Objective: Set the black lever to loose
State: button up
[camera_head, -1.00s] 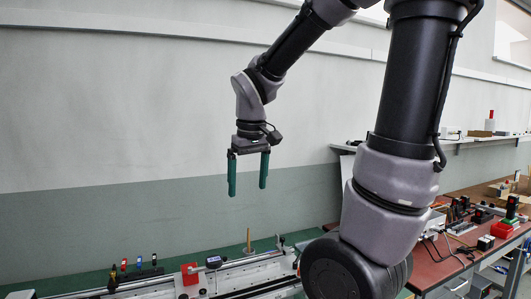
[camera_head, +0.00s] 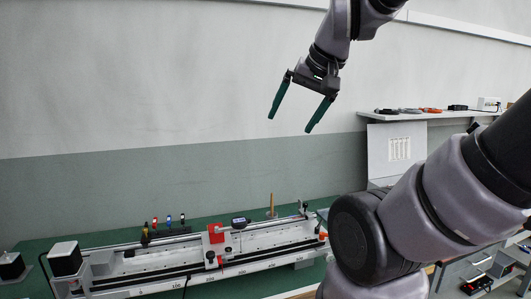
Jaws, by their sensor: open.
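My gripper (camera_head: 290,122) is open and empty, with two green fingers pointing down and to the left. It hangs high in front of the wall, well above the bench and far from the gantry. The long gantry rail (camera_head: 265,243) lies on the green bench. Its carriage with a red block (camera_head: 216,234) stands near the middle of the rail. A small black knob or lever (camera_head: 210,256) shows on the front of the carriage. It is too small to tell whether this is the black lever or how it is set.
Small coloured screwdrivers stand in a dark rack (camera_head: 168,231) behind the rail. A wooden post (camera_head: 272,205) rises behind it. A black-and-white box (camera_head: 65,259) stands at the left end. A wall shelf (camera_head: 425,115) holds small items at right.

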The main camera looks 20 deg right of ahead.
aim_at(317, 228)
jog(key=z, duration=0.75)
jog(key=i+l+u, duration=0.1)
jog(key=l+u, duration=0.65)
jog(key=l, duration=0.25)
jog(key=l+u, duration=0.4)
jog(key=i+l, duration=0.05)
jog(key=l, duration=0.05)
